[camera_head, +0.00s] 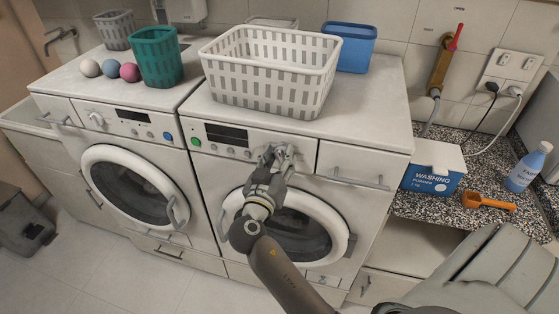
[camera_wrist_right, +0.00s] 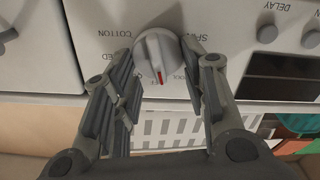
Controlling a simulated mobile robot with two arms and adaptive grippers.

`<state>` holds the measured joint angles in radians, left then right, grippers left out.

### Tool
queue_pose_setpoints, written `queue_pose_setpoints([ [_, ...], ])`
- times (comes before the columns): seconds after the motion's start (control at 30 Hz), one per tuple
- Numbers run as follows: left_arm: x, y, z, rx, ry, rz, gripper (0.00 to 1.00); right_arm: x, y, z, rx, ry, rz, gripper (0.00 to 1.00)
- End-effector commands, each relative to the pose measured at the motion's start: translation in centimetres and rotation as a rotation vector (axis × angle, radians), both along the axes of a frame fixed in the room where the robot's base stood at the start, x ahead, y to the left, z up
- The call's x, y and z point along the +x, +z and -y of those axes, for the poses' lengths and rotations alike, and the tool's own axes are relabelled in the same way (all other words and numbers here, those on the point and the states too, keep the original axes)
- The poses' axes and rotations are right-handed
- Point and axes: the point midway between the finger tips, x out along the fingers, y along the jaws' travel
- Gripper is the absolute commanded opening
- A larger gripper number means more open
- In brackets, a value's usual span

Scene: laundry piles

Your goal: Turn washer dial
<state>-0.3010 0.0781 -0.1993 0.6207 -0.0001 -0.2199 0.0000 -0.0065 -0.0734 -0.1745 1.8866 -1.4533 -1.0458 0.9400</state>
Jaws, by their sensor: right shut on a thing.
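The washer dial (camera_wrist_right: 156,52) is a white round knob with a raised grip and a red mark. In the right wrist view, which shows the panel upside down, the red mark points toward the bottom of the picture. My right gripper (camera_wrist_right: 162,60) has its fingers on either side of the dial, shut on it. In the head view my right gripper (camera_head: 280,158) is at the panel of the right-hand machine (camera_head: 232,170) and hides the dial. My left gripper is not in view.
The left-hand machine (camera_head: 78,140) has its own dial. A white basket (camera_head: 262,75), teal basket (camera_head: 156,58) and blue bin (camera_head: 350,48) stand on top. A washing powder box (camera_head: 434,168), orange scoop (camera_head: 488,202) and blue bottle (camera_head: 524,172) are on the speckled counter at right.

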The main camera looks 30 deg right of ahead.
Motion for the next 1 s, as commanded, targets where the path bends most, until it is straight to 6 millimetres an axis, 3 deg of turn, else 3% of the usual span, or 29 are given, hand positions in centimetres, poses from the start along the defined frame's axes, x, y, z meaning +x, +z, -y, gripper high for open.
queue_pose_setpoints([
  [0.43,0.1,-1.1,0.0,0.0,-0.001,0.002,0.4,0.4,-0.1,-0.2,-0.275,-0.001,-0.317,0.16],
  [1.0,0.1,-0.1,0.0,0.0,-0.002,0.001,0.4,0.7,-0.3,-0.5,-0.63,-0.002,-0.73,0.16],
])
